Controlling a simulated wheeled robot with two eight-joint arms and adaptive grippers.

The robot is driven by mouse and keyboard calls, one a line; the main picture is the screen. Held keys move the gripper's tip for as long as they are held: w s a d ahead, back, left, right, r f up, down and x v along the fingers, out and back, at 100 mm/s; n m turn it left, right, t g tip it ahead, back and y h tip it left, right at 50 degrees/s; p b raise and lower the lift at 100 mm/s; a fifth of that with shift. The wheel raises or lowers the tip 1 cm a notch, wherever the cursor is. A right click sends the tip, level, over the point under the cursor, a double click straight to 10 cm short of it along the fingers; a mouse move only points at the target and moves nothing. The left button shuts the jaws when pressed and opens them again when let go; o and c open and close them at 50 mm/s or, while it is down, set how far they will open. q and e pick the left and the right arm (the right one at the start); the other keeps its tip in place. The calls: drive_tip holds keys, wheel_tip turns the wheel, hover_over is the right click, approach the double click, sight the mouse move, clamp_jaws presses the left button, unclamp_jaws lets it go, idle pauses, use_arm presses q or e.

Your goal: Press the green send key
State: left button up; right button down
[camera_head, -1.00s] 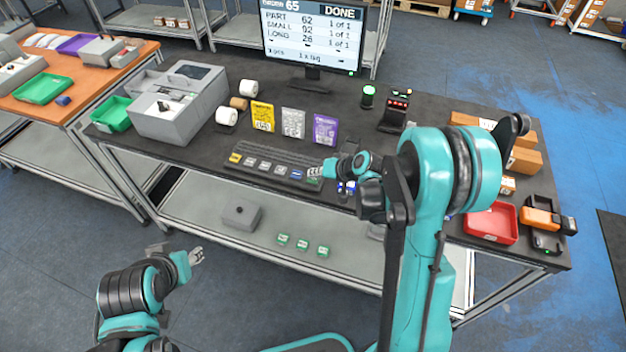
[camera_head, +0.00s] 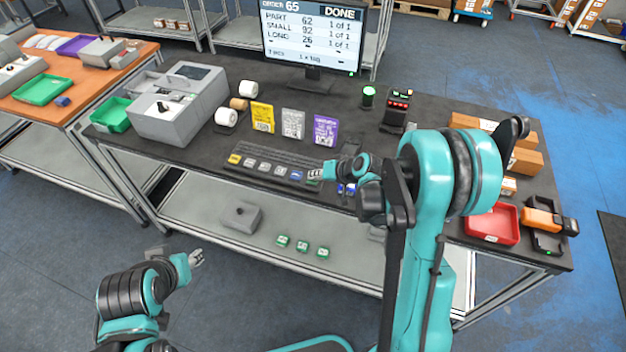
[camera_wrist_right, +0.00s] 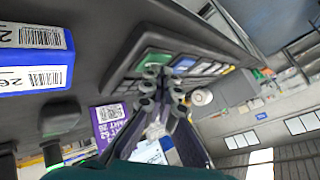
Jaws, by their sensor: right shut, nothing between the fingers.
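The keyboard (camera_head: 265,166) lies on the dark table, with a row of large coloured keys along its front edge. The green send key (camera_head: 313,182) is at the right end of that row, partly hidden by my right gripper (camera_head: 315,173). In the right wrist view the green key (camera_wrist_right: 156,60) shows just beyond the fingertips of my right gripper (camera_wrist_right: 164,76). The fingers are shut and empty, with their tips at the near edge of the key. I cannot tell whether they touch it. My left gripper (camera_head: 197,257) hangs in front of the table, away from the keyboard; its jaw state is unclear.
The monitor (camera_head: 313,38) behind the keyboard reads DONE. Yellow, grey and purple cards (camera_head: 325,130) stand behind the keyboard. A blue-and-white barcoded box (camera_wrist_right: 36,57) is close to the right gripper. A red tray (camera_head: 492,224) sits at the table's right.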

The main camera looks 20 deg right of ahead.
sight(315, 181)
idle(0.5)
drive_tip(key=shift+r+p, duration=0.5)
drive_tip(key=shift+r, duration=0.3)
drive_tip(key=shift+r+p, duration=1.75)
drive_tip(key=shift+r, duration=0.75)
